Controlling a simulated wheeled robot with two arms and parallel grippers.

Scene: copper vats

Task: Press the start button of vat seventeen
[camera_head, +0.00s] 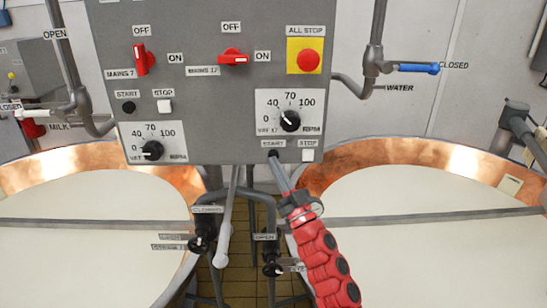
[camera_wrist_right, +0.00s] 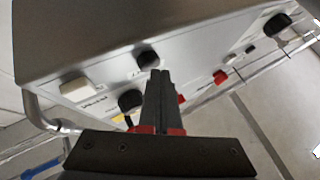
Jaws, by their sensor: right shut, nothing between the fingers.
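The grey control panel (camera_head: 205,100) fills the upper middle of the head view. Its right half carries the vat 17 controls. The black start button (camera_wrist_right: 148,58) of vat 17 shows in the wrist view; in the head view it sits under the right START label, mostly covered by my fingertips. My right gripper (camera_head: 276,163) is shut and empty, its tips right at that button. In the wrist view my right gripper (camera_wrist_right: 156,76) points at the button's edge; I cannot tell whether it touches. The white vat 17 stop button (camera_head: 308,155) is just right. My left gripper is out of view.
The vat 17 speed dial (camera_head: 290,121) is just above, the red mains 17 switch (camera_head: 233,57) and red all-stop button (camera_head: 308,60) higher. Vat 7's black start button (camera_head: 128,107) is on the left. Copper vats (camera_head: 430,152) and valve pipes (camera_head: 270,250) lie below.

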